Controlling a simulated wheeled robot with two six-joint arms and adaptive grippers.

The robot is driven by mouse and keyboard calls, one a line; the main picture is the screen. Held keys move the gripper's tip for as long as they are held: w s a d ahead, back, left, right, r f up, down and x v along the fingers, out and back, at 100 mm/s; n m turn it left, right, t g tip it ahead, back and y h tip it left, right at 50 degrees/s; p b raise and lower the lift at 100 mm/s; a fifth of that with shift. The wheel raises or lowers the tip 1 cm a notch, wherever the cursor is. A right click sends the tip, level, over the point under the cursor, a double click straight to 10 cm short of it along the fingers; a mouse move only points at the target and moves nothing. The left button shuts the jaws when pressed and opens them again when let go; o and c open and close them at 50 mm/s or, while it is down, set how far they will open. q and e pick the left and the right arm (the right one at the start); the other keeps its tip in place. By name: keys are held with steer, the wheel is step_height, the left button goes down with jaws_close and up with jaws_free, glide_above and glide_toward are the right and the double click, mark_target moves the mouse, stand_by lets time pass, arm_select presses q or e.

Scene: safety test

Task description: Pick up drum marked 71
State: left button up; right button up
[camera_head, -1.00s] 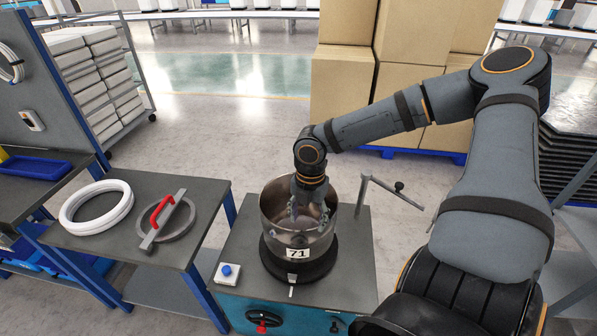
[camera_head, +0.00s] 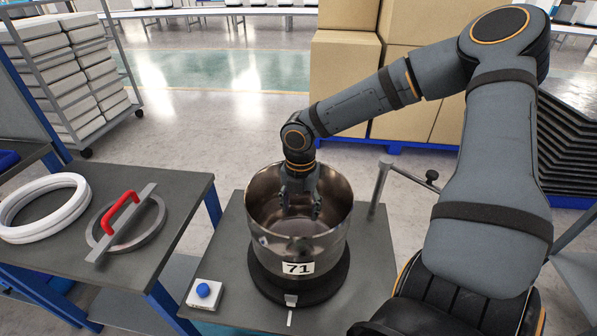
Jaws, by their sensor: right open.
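The drum marked 71 (camera_head: 318,246) is an open, shiny metal drum standing upright on a black round base (camera_head: 300,285) on a grey-topped stand. Its white 71 label faces me. My right gripper (camera_head: 300,208) points down into the drum's open top, with its fingers apart and nothing between them. The fingertips show against the inside of the drum; I cannot tell whether they touch its wall. My left gripper is not in view.
A grey table (camera_head: 180,190) at left holds white rings (camera_head: 75,222) and a metal ring with a red handle (camera_head: 121,210). A blue button box (camera_head: 203,291) and an upright post (camera_head: 379,187) stand near the drum. Cardboard boxes (camera_head: 345,100) are behind.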

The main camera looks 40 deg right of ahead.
step_height(320, 180, down, 4)
steer(key=shift+f+b, duration=0.2)
steer(key=shift+b, duration=1.05)
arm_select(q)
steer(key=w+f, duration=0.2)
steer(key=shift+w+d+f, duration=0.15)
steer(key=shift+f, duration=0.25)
arm_select(e)
steer(key=shift+f, duration=0.2)
step_height(320, 180, down, 4)
steer(key=shift+f+b, duration=0.1)
steer(key=shift+b, duration=0.65)
steer(key=shift+w+a+f+b, duration=0.1)
steer(key=shift+f+b, duration=0.75)
steer(key=shift+f, duration=2.15)
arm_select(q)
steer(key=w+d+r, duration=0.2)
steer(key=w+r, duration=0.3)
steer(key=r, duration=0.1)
arm_select(e)
jaws_close()
steer(key=shift+r, duration=0.1)
